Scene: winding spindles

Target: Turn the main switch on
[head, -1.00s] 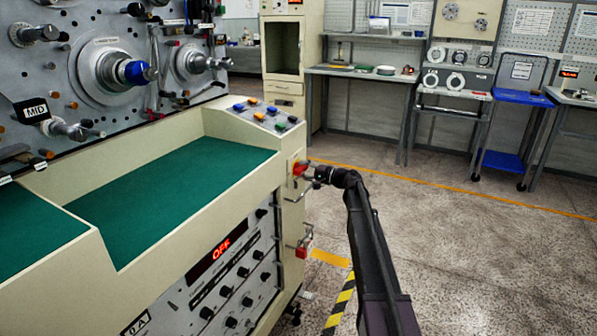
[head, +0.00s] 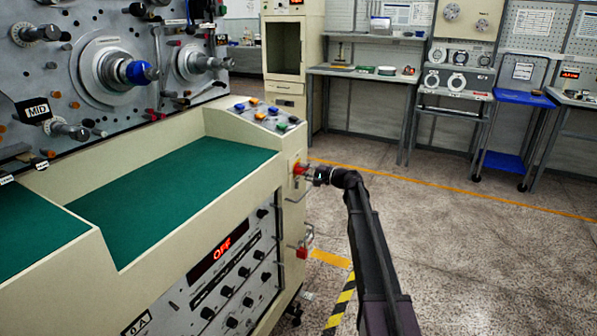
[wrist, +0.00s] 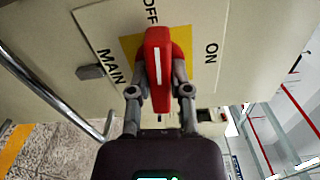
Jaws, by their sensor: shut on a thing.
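The main switch is a red rotary handle with a white line (wrist: 157,58) on a yellow square plate (wrist: 130,46), seen in the wrist view. The line points up toward the "OFF" label (wrist: 150,12); "ON" (wrist: 211,52) is to the right. My gripper (wrist: 160,70) has one finger on each side of the handle and is shut on it. In the head view, the red switch (head: 299,168) sits on the end face of the cream console, with my gripper (head: 308,173) against it from the right. The console's red display (head: 222,246) reads "OFF".
A metal rail (wrist: 50,92) runs beside the switch in the wrist view. A second red part (head: 302,253) sits lower on the console's end. The green console top (head: 170,195) is bare. Open floor (head: 450,240) lies to the right.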

